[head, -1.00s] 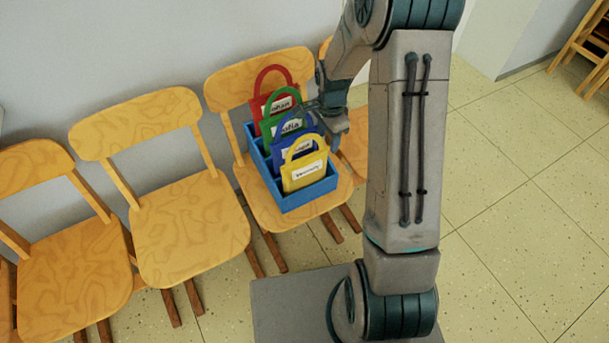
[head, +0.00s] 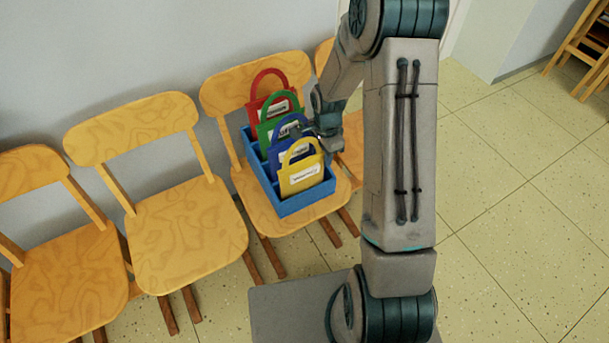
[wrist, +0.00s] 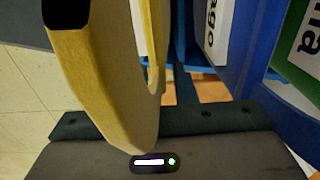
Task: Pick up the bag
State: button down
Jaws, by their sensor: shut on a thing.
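Several flat bags with arched handles stand in a blue tray (head: 306,203) on a chair: red (head: 268,85), green (head: 270,128), blue (head: 276,153) and yellow (head: 302,178), the yellow one nearest. Each has a white label. My gripper (head: 303,132) is at the handle tops of the front bags, from the right. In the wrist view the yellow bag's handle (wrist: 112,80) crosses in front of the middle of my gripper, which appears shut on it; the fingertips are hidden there. The blue bag (wrist: 250,55) is close on the right, with the green bag (wrist: 300,45) beyond it.
Two empty wooden chairs (head: 185,225) (head: 65,245) stand to the left along the wall, and another is partly hidden behind my arm. The tiled floor (head: 520,220) on the right is open. Wooden furniture (head: 590,50) stands at the far right.

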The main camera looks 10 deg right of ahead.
notch_tip(320, 180, up, 10)
jog(key=shift+r+p, duration=0.1)
jog(key=shift+p, duration=0.8)
dwell(0.3)
